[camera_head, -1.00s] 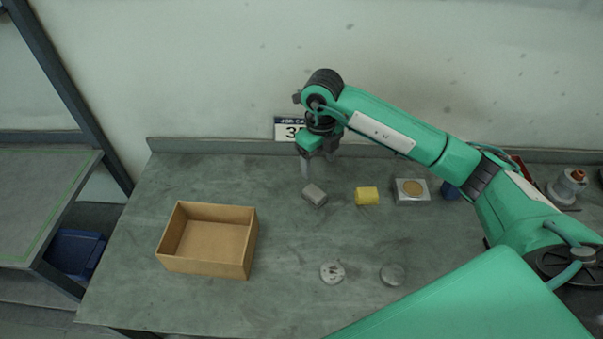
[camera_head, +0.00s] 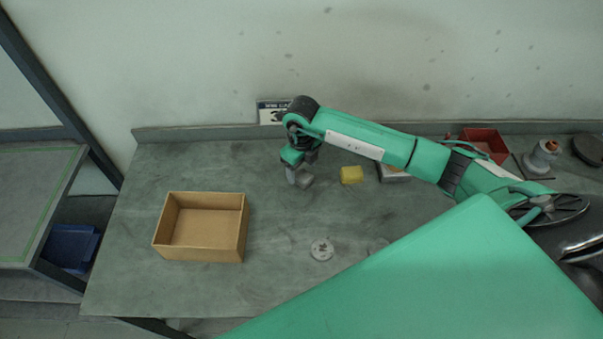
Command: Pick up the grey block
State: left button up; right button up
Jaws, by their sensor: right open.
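The grey block (camera_head: 306,181) lies on the grey table, left of a yellow block, and is partly hidden by my right gripper. My right gripper (camera_head: 299,178) points down at the block, low over the table, with a finger on the block's left side. Its jaws are open. I cannot tell whether the fingers touch the block. My left gripper is not in view.
The yellow block (camera_head: 351,175) sits close on the right, with a pale box (camera_head: 393,175) beyond it, partly behind my arm. An open cardboard box (camera_head: 240,250) stands at left. A round disc (camera_head: 321,249) lies in front. A red bin (camera_head: 486,142) is at back right.

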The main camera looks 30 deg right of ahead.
aim_at(302, 173)
notch_tip(302, 173, down, 2)
jog(key=shift+f+p, duration=0.1)
jog(key=shift+p, duration=0.3)
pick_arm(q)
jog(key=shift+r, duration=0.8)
pick_arm(e)
jog(key=shift+f, duration=0.45)
jog(key=shift+c, duration=0.3)
jog(key=c, duration=1.2)
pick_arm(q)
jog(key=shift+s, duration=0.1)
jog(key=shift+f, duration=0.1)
pick_arm(e)
jog(key=shift+r, duration=0.15)
